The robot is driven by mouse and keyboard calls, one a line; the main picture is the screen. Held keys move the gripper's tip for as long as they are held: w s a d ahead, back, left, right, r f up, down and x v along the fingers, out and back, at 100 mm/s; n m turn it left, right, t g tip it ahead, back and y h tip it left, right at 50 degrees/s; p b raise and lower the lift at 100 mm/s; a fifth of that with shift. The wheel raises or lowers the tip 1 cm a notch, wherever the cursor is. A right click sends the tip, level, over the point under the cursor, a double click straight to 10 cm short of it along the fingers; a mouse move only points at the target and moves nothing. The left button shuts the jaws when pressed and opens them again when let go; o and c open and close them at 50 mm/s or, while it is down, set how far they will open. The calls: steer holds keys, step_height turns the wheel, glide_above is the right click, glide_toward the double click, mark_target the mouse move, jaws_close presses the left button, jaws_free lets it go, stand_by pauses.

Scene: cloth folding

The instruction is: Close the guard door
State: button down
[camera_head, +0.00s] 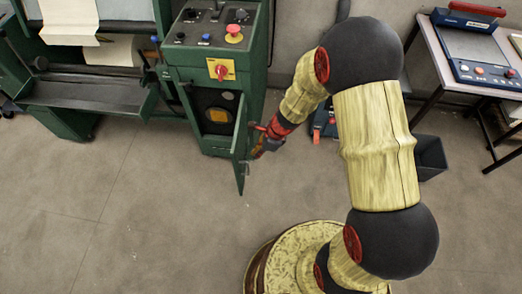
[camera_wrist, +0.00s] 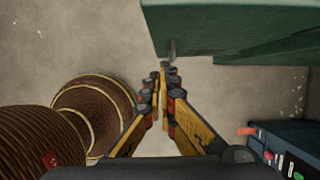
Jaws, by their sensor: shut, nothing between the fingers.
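The green guard door (camera_head: 240,145) stands open on the lower front of the green machine cabinet (camera_head: 210,85), its free edge swung out toward the camera. The opening behind it shows a dark interior with a yellow-orange part. My gripper (camera_head: 257,150) is at the right, outer side of the door, close to it. In the wrist view the closed fingertips (camera_wrist: 163,72) point at the green panel (camera_wrist: 225,25), just below a small grey metal piece (camera_wrist: 172,48) on its edge. The fingers are together and hold nothing. I cannot tell whether they touch the door.
A blue toolbox (camera_wrist: 285,145) lies on the floor near my arm. A dark bin (camera_head: 431,154) stands behind my arm, and a table with a blue device (camera_head: 480,72) is at right. The floor left of and in front of the door is clear.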

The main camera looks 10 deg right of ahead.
steer(key=shift+w+a+f+b, duration=0.25)
steer(key=shift+a+f, duration=0.15)
steer(key=shift+a, duration=0.4)
steer(key=shift+w+a+f+b, duration=0.3)
steer(key=shift+a+f, duration=0.05)
steer(key=shift+a, duration=0.45)
steer(key=shift+w+a+f+b, duration=0.25)
steer(key=shift+a+f, duration=0.15)
steer(key=shift+a, duration=0.4)
